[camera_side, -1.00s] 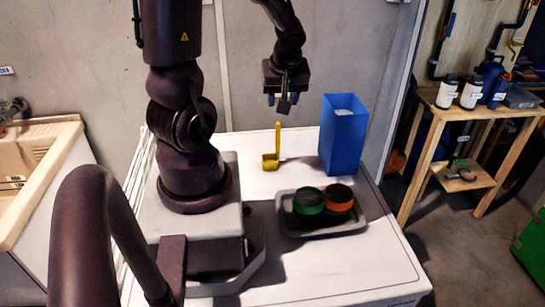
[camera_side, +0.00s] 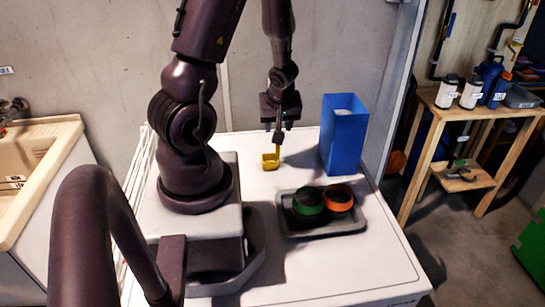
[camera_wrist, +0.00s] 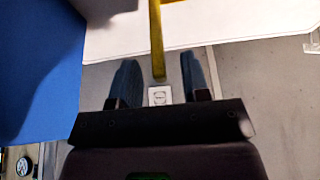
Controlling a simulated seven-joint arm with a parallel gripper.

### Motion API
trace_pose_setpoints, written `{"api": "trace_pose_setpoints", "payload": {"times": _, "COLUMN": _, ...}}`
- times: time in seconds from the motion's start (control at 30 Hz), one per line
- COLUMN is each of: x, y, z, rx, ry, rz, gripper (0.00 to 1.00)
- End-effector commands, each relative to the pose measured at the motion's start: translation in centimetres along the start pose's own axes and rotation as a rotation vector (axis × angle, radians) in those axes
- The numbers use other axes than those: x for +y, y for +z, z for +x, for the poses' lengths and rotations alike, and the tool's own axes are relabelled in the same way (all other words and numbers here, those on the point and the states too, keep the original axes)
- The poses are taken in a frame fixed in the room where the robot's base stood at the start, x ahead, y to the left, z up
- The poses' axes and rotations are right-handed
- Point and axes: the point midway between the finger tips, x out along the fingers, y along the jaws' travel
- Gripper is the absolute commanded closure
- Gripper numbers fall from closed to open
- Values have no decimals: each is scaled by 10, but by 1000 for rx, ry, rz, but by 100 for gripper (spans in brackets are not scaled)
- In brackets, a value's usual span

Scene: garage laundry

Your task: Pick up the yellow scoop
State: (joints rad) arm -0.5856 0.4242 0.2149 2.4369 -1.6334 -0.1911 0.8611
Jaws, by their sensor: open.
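The yellow scoop (camera_side: 270,162) stands on the white worktop with its cup down. The fingers are apart, with a gap on both sides of the handle. I cannot tell how deep the handle sits between them.
A tall blue box (camera_side: 343,140) stands just right of the scoop and fills the left of the wrist view (camera_wrist: 40,80). A grey tray (camera_side: 290,229) with a green-banded item (camera_side: 308,207) and an orange-banded item (camera_side: 340,203) sits in front. The worktop's front is clear.

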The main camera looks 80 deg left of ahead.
Motion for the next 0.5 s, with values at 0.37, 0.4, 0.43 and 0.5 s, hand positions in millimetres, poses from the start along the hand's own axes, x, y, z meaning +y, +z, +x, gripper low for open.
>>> {"api": "trace_pose_setpoints", "payload": {"times": 0.37, "x": 0, "y": 0, "z": 22, "rx": 0, "ry": -2, "rz": -1, "gripper": 57}}
{"api": "trace_pose_setpoints", "payload": {"times": 0.4, "x": 0, "y": 0, "z": 23, "rx": 0, "ry": -1, "rz": -2, "gripper": 57}}
{"api": "trace_pose_setpoints", "payload": {"times": 0.43, "x": 0, "y": 0, "z": 23, "rx": 0, "ry": 0, "rz": -2, "gripper": 57}}
{"api": "trace_pose_setpoints", "payload": {"times": 0.5, "x": 0, "y": 0, "z": 23, "rx": 1, "ry": 1, "rz": -2, "gripper": 57}}
